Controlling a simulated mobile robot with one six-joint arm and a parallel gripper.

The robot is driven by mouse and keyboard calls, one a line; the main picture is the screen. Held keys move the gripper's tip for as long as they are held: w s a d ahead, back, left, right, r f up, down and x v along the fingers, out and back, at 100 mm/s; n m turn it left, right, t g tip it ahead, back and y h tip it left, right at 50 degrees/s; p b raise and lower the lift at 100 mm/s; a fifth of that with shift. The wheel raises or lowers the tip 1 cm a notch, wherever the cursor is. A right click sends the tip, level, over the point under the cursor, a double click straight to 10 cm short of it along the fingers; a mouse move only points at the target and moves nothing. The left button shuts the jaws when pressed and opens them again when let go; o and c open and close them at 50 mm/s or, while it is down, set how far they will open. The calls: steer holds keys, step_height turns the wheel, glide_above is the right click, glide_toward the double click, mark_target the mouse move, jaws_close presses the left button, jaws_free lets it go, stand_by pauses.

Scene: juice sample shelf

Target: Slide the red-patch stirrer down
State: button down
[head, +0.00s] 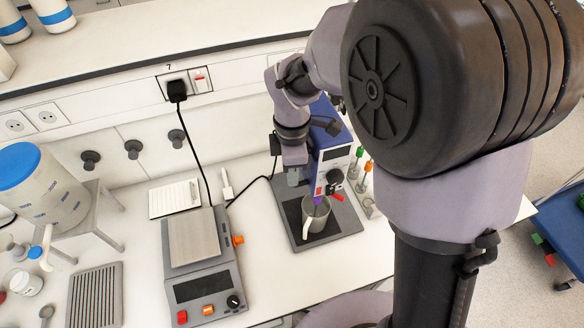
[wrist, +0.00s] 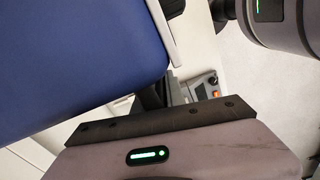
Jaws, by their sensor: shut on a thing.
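The stirrer (head: 333,145) has a blue and white head above a dark grey base plate (head: 345,218). A small red mark (head: 337,197) shows low on it, beside a dark knob. A grey mug (head: 315,217) stands on the base, with a purple part reaching down toward its mouth. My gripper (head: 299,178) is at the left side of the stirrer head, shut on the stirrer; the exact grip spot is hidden. In the wrist view the blue housing (wrist: 80,55) fills the upper left; the fingertips are not clear there.
A balance (head: 205,265) with a steel pan stands left of the stirrer. A rack of colour-topped sticks (head: 366,180) is close on its right. A notepad (head: 174,199) and a blue-lidded container (head: 40,195) are further left. A black cable runs behind, up to a wall socket.

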steer(key=shift+s+f, duration=0.15)
steer(key=shift+f, duration=0.2)
steer(key=c, duration=1.4)
jaws_free()
steer(key=shift+c, duration=0.2)
steer(key=shift+r, duration=0.1)
steer(key=shift+r, duration=0.25)
step_height(320, 180, up, 17)
steer(key=p, duration=0.2)
steer(key=shift+p, duration=0.35)
